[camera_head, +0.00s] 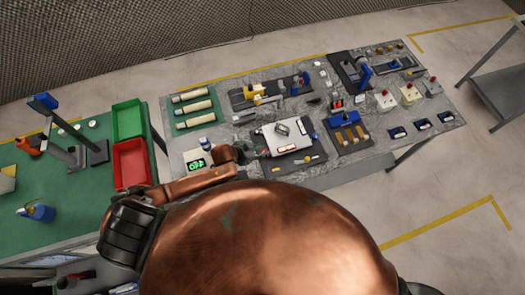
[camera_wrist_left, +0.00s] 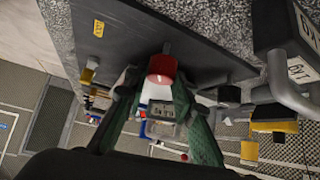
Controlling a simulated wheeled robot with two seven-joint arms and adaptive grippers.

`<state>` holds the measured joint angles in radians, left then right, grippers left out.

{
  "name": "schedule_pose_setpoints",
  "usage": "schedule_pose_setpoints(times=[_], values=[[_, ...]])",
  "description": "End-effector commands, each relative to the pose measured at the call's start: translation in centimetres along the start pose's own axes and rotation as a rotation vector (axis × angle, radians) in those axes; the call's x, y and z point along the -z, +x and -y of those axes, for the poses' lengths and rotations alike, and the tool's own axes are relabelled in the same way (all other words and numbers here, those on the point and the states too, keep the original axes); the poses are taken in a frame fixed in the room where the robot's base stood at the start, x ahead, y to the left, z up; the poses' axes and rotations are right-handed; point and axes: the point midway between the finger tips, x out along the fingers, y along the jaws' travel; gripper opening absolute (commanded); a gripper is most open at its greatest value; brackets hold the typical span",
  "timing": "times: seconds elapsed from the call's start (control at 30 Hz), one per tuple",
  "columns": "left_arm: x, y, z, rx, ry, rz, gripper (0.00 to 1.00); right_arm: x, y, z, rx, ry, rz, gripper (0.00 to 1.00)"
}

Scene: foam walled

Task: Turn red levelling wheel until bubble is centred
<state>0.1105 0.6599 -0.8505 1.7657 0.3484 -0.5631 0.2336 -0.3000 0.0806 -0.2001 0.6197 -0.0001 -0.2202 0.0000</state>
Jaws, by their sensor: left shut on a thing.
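The levelling plate (camera_head: 292,137) is a pale block with a grey round piece (camera_head: 283,129) on top, lying on a dark base on the speckled bench. My left gripper (camera_head: 258,153) is at the plate's left edge in the head view. In the left wrist view, the red levelling wheel (camera_wrist_left: 161,68) shows as a red cylinder between the fingertips of my left gripper (camera_wrist_left: 157,82), which is shut on it. In the head view the wheel is too small and covered to make out. The bubble cannot be read in either view. My right gripper is not in view.
A blue-topped fixture (camera_head: 347,119) stands right of the plate. A small device with a green display (camera_head: 197,164) is left of my gripper. A red bin (camera_head: 131,163) and a green bin (camera_head: 128,119) stand on the green table farther left. Open floor lies right of the bench.

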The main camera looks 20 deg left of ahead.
Motion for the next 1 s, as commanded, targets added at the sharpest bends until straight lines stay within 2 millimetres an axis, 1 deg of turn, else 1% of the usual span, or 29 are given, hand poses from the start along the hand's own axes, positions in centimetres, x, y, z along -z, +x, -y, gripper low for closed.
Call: schedule_pose_setpoints(times=[0.13, 0.27, 0.53, 0.93, 0.97, 1.0], values=[[0.1, 0.1, 0.0, -0.021, 0.023, -0.001, 0.0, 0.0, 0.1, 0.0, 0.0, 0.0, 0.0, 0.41], [0.2, 0.1, 0.2, -0.077, 0.085, 0.0, 0.0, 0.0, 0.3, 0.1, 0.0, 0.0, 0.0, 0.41], [0.2, 0.2, 0.1, -0.178, 0.18, -0.004, 0.0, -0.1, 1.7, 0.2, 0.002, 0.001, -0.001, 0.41], [0.1, 0.1, 0.0, -0.193, 0.188, -0.002, 0.0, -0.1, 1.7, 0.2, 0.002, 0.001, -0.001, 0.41], [0.1, 0.1, 0.0, -0.193, 0.188, -0.002, 0.25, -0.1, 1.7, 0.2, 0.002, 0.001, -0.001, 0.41], [0.1, 0.1, 0.0, -0.192, 0.188, -0.002, 0.28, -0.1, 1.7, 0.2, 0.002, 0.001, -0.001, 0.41]])
